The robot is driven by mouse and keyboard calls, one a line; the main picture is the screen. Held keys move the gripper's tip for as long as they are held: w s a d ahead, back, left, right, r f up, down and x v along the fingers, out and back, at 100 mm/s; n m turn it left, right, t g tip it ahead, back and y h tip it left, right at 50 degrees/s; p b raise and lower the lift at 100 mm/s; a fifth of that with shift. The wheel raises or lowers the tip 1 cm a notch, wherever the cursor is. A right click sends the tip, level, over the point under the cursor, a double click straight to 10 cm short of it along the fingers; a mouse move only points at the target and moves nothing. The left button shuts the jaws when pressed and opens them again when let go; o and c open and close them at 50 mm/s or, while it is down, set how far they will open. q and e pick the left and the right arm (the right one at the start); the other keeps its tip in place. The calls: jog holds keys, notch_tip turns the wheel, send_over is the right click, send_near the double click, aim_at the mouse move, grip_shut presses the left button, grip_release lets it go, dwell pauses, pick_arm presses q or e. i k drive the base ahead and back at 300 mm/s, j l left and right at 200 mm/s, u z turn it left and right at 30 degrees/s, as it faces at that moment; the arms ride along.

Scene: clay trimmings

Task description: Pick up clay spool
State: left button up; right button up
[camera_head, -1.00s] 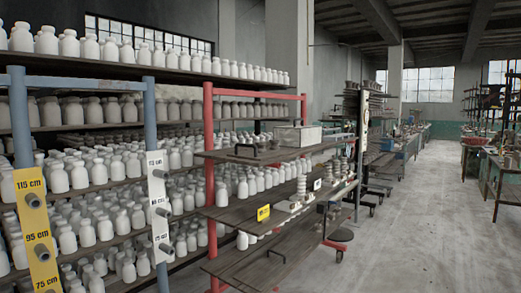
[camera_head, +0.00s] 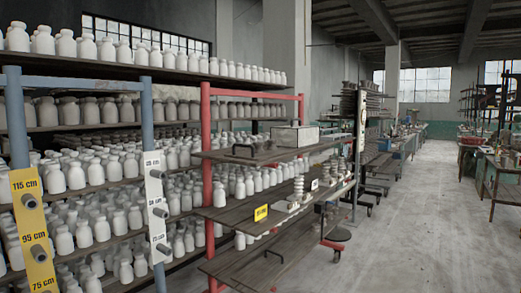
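No gripper of mine is in view. Pale ribbed stacks (camera_head: 298,188) stand on the middle shelf of the wooden rack in the centre, with more ribbed pieces (camera_head: 326,172) further back along it. They look spool-like, but I cannot tell which piece, if any, is the clay spool. They are small and some way off.
Shelves of many white jars (camera_head: 75,177) fill the left, behind blue posts (camera_head: 147,120) and a red post (camera_head: 207,140). A yellow height sign (camera_head: 33,230) stands at near left. The concrete floor (camera_head: 410,240) is clear at right, with workbenches (camera_head: 500,178) beyond.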

aim_at(258, 145)
jog(key=i+l+z, duration=0.15)
jog(key=z, duration=1.15)
jog(key=i, duration=2.2)
jog(key=i+l, duration=0.1)
jog(key=i, duration=2.1)
jog(key=i+u, duration=0.1)
jog(key=u, duration=0.3)
jog(key=i+u, duration=0.1)
jog(key=u, duration=0.75)
jog(key=i+l+u, duration=0.1)
jog(key=u, duration=0.3)
jog(key=l+u, duration=0.2)
jog(key=u, duration=0.2)
jog(key=i, duration=0.05)
